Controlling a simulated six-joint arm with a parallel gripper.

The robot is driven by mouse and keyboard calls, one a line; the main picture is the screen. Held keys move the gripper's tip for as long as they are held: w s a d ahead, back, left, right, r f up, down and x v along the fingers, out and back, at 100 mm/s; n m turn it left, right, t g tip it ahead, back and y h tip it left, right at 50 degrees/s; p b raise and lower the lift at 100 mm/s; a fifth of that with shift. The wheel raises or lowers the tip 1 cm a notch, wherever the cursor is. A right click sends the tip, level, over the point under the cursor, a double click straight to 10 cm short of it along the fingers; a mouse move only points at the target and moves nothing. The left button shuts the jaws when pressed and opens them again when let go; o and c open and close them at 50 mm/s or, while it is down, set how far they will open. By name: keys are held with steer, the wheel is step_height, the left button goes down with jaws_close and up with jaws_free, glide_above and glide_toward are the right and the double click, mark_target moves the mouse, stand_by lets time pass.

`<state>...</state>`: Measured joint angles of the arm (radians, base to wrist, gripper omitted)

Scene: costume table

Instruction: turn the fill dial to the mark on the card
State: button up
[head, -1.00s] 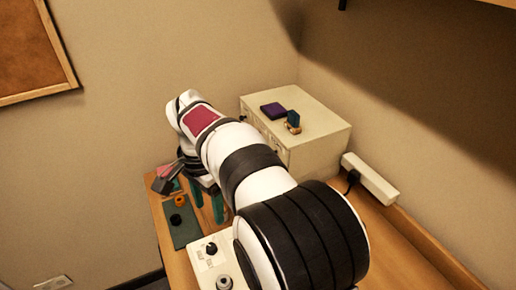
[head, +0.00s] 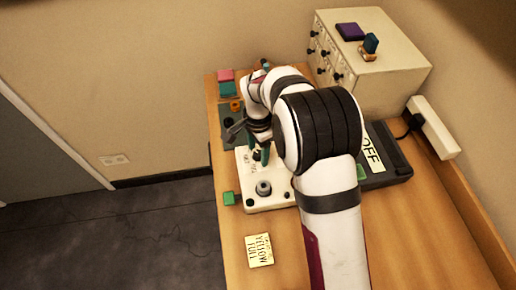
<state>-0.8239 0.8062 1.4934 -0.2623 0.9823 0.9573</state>
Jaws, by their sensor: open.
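A white control panel (head: 276,201) lies on the desk with a dark dial (head: 256,156) at its back and a grey metal knob (head: 263,188) nearer the front. The panel's lettering is too small to read, so I cannot tell which is the fill dial. My gripper (head: 259,156) is open, its green fingers on either side of the dark dial; contact is unclear and the dial's pointer is hidden. A cream card (head: 259,250) lies in front of the panel, with "YELLOW" and "FULL" legible and smaller print unclear.
A dark device with an "OFF" label (head: 373,152) lies right of my arm. A cream drawer cabinet (head: 385,65) and a white power strip (head: 433,128) stand behind. The desk around the card is clear.

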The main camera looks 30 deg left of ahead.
jaws_close()
steer(key=shift+n, duration=0.4)
steer(key=n, duration=0.4)
steer(key=shift+n, duration=0.4)
steer(key=n, duration=1.2)
steer(key=shift+n, duration=0.3)
steer(key=n, duration=0.5)
steer(key=shift+n, duration=0.3)
